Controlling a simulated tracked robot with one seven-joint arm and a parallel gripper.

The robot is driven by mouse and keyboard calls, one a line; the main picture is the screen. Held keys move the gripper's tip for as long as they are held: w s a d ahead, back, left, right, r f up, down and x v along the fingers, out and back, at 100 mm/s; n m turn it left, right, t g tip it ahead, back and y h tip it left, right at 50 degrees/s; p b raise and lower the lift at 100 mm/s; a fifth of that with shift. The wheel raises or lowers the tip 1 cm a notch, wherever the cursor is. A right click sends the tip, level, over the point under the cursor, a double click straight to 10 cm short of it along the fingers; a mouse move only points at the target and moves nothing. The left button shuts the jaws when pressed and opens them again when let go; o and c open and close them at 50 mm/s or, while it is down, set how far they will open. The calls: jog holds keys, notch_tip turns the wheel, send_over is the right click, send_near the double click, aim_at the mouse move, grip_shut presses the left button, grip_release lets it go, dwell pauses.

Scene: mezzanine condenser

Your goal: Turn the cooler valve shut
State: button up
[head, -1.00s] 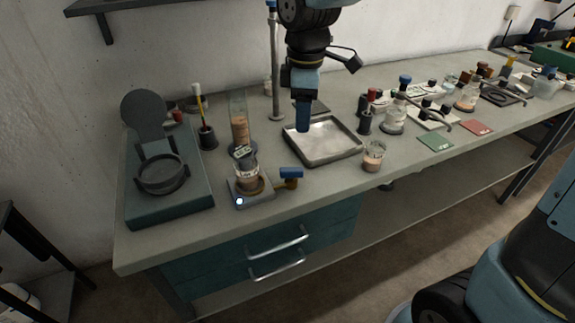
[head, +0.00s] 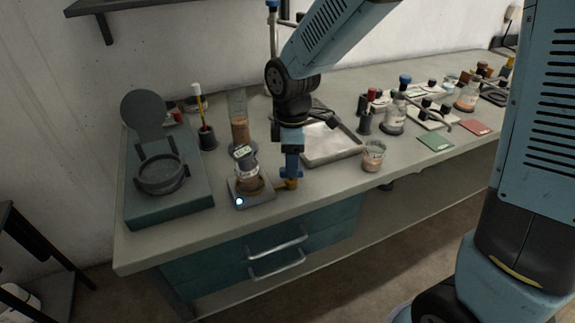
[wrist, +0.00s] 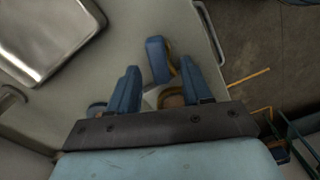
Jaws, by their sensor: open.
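The cooler valve has a brass body (head: 287,184) at the right of the small heater-like base with the flask, near the bench's front edge. Its blue handle (wrist: 157,58) shows in the wrist view, between and beyond my fingertips. My gripper (head: 291,172) points down right over the valve in the head view and mostly hides the handle there. In the wrist view my gripper (wrist: 160,72) is open, with one blue finger on each side of the handle. I cannot tell whether either finger touches it.
The flask (head: 247,172) stands on its base (head: 252,200) close left of my gripper. A metal tray (head: 335,158) lies behind to the right, and a small beaker (head: 373,157) stands right of it. A dark green balance-like device (head: 165,200) is at the left.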

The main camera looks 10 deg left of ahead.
jog(key=shift+f, duration=1.15)
jog(key=shift+c, duration=0.2)
